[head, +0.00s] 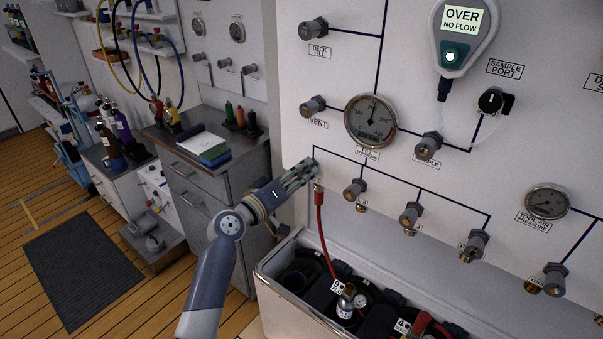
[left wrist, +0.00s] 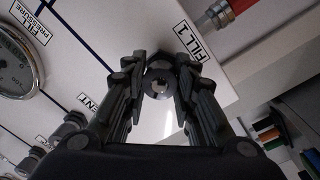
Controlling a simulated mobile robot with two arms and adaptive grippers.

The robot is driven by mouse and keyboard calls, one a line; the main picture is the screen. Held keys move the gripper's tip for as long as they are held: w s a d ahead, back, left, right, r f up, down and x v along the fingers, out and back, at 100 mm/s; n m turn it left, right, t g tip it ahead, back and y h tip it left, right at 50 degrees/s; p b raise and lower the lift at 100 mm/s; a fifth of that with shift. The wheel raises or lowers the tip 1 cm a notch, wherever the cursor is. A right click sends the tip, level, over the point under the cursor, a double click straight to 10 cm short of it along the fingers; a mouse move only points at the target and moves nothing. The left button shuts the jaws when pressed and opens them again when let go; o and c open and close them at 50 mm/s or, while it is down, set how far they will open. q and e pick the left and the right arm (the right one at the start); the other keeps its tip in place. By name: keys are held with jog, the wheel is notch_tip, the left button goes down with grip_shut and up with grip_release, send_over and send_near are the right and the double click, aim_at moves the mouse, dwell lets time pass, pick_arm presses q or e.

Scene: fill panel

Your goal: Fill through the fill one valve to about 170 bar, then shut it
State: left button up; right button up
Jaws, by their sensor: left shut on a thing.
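My left gripper (head: 309,167) is at the panel's left lower edge, its fingers shut around the fill one valve. In the left wrist view the valve's round end (left wrist: 160,82) sits between the fingertips, beside the FILL 1 label (left wrist: 200,42). The fingers hide most of the valve in the head view. The fill pressure gauge (head: 371,121) is above and right of it, needle roughly straight up; its figures are too small to read. A red hose (head: 322,222) runs from the fitting below the valve to a cylinder (head: 347,302) in the crate. My right gripper is not in view.
Other fill valves (head: 355,188) line the panel to the right. The vent valve (head: 312,105) is above my gripper. The white crate (head: 274,287) stands below. An analyser (head: 463,38) reads OVER, NO FLOW. A grey cabinet (head: 193,178) stands left.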

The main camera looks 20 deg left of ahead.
pick_arm(q)
jog(key=o, duration=1.1)
jog(key=v, duration=1.2)
dwell(0.4)
